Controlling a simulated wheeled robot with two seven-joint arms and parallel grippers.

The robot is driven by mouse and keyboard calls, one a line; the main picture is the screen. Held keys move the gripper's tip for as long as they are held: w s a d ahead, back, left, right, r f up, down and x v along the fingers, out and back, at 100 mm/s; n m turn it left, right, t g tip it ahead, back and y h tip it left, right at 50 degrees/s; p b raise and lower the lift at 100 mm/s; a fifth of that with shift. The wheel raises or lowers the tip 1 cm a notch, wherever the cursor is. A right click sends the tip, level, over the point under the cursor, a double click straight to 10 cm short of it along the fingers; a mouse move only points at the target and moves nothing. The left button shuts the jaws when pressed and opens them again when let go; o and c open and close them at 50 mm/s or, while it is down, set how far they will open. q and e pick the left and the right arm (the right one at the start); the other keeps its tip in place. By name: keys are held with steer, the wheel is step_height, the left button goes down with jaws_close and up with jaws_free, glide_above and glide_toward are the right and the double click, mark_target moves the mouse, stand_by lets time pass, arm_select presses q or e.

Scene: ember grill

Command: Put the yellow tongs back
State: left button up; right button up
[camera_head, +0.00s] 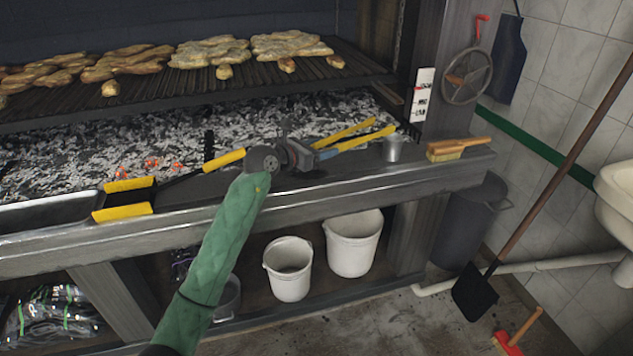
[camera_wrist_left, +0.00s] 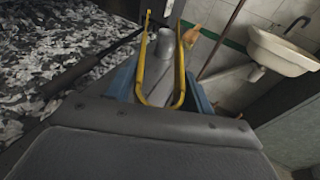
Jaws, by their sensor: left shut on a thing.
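The yellow tongs (camera_head: 358,138) have two long yellow arms that point right, over the metal front ledge of the grill. My left gripper (camera_head: 326,154) comes in from the left in a green sleeve and is shut on the tongs near their joined end. In the left wrist view, the tongs (camera_wrist_left: 141,72) form a yellow U between the blue fingers of my left gripper (camera_wrist_left: 160,88), with the arms pointing away. I cannot tell whether the tongs touch the ledge. My right gripper is not in view.
A metal cup (camera_head: 393,148) and a wooden brush (camera_head: 460,148) stand right of the tongs on the ledge (camera_head: 350,185). Black-and-yellow tools (camera_head: 224,160) lie left of the gripper. Ash and embers (camera_head: 290,110) lie behind, under the food-covered grate (camera_head: 350,68). White buckets (camera_head: 353,245) stand below.

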arm_select(q)
steer(key=p, duration=0.2)
glide_above(287, 191)
step_height(287, 191, down, 7)
steer(key=shift+s+d+r, duration=0.1)
step_height(287, 191, down, 4)
steer(key=shift+r+p, duration=0.15)
steer(key=shift+p, duration=0.4)
steer(key=shift+f, duration=0.25)
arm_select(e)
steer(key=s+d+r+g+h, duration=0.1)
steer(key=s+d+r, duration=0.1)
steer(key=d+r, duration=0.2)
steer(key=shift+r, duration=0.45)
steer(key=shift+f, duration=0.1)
arm_select(q)
steer(key=shift+f, duration=0.1)
steer(key=o, duration=0.7)
steer(key=shift+c, duration=0.2)
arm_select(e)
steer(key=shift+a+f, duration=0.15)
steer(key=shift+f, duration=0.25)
